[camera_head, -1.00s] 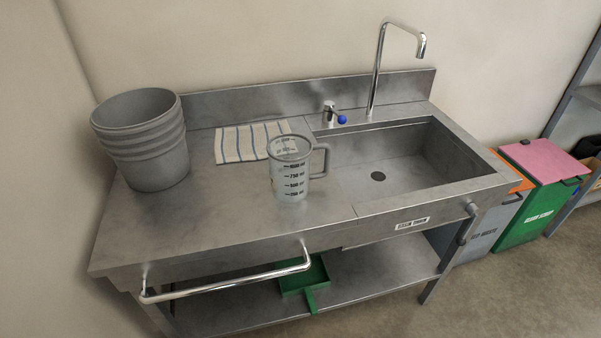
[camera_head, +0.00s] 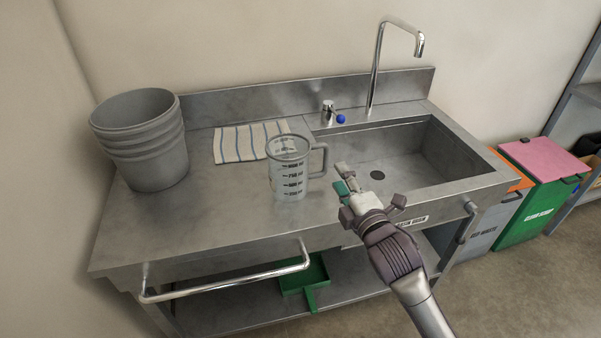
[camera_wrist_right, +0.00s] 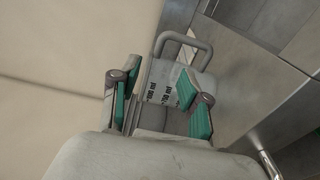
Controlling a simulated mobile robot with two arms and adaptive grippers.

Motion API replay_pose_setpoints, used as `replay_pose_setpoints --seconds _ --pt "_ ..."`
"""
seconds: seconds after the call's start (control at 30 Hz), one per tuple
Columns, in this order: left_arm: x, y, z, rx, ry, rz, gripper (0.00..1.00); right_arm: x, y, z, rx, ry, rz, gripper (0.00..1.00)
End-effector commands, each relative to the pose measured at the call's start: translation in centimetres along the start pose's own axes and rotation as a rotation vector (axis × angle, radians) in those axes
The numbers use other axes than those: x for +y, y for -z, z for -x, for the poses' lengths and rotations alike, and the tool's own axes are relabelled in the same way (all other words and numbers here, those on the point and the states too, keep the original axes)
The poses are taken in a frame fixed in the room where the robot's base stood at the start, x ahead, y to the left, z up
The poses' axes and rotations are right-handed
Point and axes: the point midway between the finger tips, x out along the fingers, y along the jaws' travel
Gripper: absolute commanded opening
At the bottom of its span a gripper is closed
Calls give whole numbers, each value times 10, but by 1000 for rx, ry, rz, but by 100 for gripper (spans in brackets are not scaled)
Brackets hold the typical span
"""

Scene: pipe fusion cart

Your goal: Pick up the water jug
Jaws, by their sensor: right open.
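The water jug (camera_head: 287,172) is a clear grey measuring jug with black volume marks. It stands upright on the steel counter, left of the sink, with its handle (camera_head: 321,160) on the right. My right gripper (camera_head: 343,178) is open and empty, just right of the jug and over the sink's left edge. In the right wrist view the jug (camera_wrist_right: 174,82) lies beyond the green-padded fingers (camera_wrist_right: 165,105), with its handle at the top of the picture. I cannot see any contact. My left gripper is not in view.
A stack of grey buckets (camera_head: 146,150) stands at the counter's left. A striped cloth (camera_head: 240,143) lies behind the jug. The sink (camera_head: 405,165), tap (camera_head: 376,70) and blue-knobbed valve (camera_head: 340,118) are to the right. A front rail (camera_head: 225,282) runs along the counter.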

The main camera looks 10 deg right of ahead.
Motion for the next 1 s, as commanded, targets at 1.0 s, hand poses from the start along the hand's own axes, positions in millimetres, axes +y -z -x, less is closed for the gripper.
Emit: replay_pose_setpoints --seconds 1.0 --pt "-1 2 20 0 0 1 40 0 3 -131 1 -3 1 46"
